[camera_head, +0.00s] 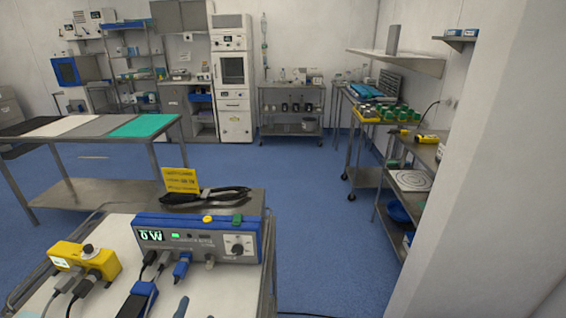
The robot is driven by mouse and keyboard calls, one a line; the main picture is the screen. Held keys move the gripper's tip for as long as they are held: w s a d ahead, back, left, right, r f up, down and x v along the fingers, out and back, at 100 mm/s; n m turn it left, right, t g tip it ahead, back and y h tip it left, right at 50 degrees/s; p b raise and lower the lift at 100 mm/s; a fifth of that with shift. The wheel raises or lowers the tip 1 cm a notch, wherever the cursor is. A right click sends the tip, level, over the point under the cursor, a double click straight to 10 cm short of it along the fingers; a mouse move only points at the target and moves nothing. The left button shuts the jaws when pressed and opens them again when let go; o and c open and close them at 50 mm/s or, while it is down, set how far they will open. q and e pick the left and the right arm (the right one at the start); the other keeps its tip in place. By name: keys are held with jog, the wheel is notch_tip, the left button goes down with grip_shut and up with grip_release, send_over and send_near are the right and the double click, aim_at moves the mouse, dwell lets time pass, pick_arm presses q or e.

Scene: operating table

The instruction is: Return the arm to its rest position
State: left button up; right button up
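Neither of my arms and neither gripper shows in the head view. A metal cart (115,230) with a pale top stands close in front. On it is a blue and grey device (200,237) with a lit display, a knob and plugged-in cables. A yellow box (85,262) with a dark knob and cables sits to its left. A black long-handled tool (205,196) lies behind the device, beside a small yellow sign (181,180).
A steel table (65,153) with black, white, grey and green mats stands at the left. Shelves and cabinets (231,75) line the back wall. Side tables (423,155) and a white wall (500,170) bound the right. The blue floor (310,210) is open in the middle.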

pick_arm(q)
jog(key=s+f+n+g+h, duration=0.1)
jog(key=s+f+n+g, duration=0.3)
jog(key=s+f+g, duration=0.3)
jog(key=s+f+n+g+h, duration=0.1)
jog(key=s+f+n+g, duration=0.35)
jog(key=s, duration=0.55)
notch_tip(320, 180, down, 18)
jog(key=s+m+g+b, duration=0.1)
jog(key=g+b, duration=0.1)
jog(key=b, duration=0.2)
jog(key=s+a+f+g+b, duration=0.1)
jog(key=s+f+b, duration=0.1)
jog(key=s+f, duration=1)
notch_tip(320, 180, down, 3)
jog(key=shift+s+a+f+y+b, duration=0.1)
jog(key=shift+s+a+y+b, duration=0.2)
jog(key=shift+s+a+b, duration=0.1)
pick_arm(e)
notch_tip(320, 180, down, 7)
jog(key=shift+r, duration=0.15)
